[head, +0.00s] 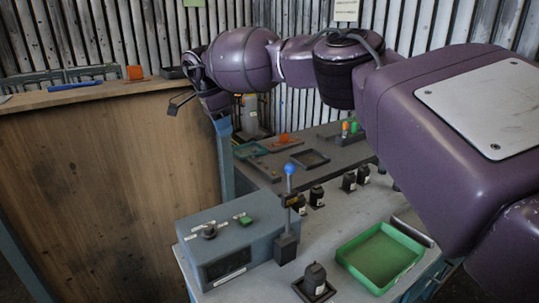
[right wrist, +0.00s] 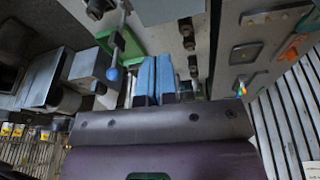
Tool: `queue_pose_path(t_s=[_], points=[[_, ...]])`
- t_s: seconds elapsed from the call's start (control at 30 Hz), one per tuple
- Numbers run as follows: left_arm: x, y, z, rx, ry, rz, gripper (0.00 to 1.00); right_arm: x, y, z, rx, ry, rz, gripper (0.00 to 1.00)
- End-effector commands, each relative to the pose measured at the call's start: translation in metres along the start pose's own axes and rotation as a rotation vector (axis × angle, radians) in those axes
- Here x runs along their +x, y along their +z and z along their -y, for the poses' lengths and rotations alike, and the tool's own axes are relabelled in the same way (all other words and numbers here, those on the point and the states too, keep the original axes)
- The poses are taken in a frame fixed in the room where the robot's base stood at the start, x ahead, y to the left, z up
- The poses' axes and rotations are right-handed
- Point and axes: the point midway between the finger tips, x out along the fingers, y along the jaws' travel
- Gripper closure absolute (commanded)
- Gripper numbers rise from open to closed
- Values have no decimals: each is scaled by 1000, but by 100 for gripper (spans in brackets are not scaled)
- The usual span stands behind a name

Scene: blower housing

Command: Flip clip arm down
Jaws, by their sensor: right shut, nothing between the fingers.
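A slim upright arm with a blue ball on its end (head: 289,170) stands on a dark base beside the grey control box; I take it for the clip arm. It points up in the head view. The same blue ball shows in the right wrist view (right wrist: 113,73), left of my fingers. My right gripper (head: 223,130) hangs beyond the control box, near the wooden panel, apart from the blue-ball arm. Its blue fingers (right wrist: 155,78) are shut and empty in the right wrist view. My left gripper is not in view.
The grey control box (head: 230,258) has a black knob and a green button. A green tray (head: 345,262) lies at the front right of the table. Several black parts stand on the table. A dark board with small trays lies at the back. A wooden panel (head: 110,190) rises at left.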

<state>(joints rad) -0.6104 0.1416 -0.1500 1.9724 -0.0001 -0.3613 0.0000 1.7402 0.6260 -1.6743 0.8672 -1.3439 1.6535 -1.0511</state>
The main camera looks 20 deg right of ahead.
Motion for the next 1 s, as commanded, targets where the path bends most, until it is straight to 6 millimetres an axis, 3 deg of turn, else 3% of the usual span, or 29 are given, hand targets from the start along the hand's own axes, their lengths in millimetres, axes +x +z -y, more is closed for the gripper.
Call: queue_pose_path(t_s=[0.1, 0.3, 0.47, 1.0], points=[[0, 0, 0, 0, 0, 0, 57, -2, -28, -10, -48, 89, -115, 100], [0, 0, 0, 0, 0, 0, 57, -9, -50, -28, -146, 224, -220, 100], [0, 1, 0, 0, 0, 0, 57, -12, -54, -36, -215, 292, -237, 100], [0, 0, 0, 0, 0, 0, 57, -8, -54, -37, -242, 294, -231, 100]])
